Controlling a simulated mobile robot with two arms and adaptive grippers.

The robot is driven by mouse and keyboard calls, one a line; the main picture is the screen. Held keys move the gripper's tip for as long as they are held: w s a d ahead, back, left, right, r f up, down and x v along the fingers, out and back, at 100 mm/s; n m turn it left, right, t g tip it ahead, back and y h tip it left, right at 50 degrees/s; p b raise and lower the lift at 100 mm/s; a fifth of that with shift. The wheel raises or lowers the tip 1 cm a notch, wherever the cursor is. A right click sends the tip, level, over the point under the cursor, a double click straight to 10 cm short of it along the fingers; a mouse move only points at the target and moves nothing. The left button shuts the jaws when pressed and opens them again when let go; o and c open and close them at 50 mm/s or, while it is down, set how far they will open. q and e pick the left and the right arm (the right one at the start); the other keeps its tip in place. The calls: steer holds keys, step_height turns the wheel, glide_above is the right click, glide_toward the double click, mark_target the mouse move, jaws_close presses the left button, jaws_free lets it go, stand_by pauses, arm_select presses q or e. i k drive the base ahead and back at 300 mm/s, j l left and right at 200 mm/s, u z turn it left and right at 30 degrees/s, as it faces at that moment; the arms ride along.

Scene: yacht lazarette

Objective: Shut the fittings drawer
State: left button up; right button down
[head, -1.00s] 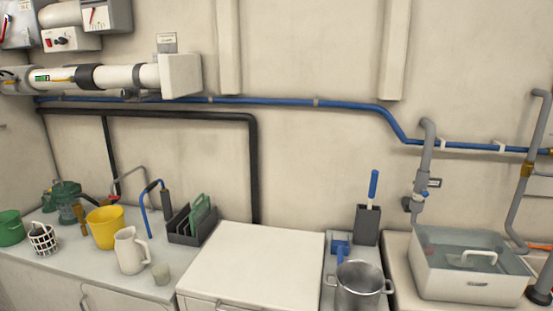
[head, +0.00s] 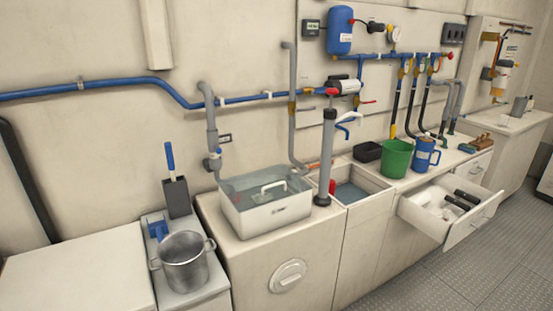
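An open drawer (head: 462,232) sticks out from the counter front at the right of the head view. It is white and holds several dark-handled and pale items. A light handle (head: 480,221) is on its front panel. I cannot tell from any label whether it is the fittings drawer. A second, closed drawer front (head: 476,170) shows to its right, further along the counter. Neither of my grippers is in view.
A green bucket (head: 397,159) and a blue jug (head: 424,154) stand on the counter above the open drawer. A sink (head: 366,184) and a clear-lidded white box (head: 268,226) are to the left. Grey floor (head: 465,279) in front of the drawer looks clear.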

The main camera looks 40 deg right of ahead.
mark_target(461, 223)
steer(key=z, duration=2.75)
steer(key=i+u, duration=0.3)
steer(key=i, duration=0.1)
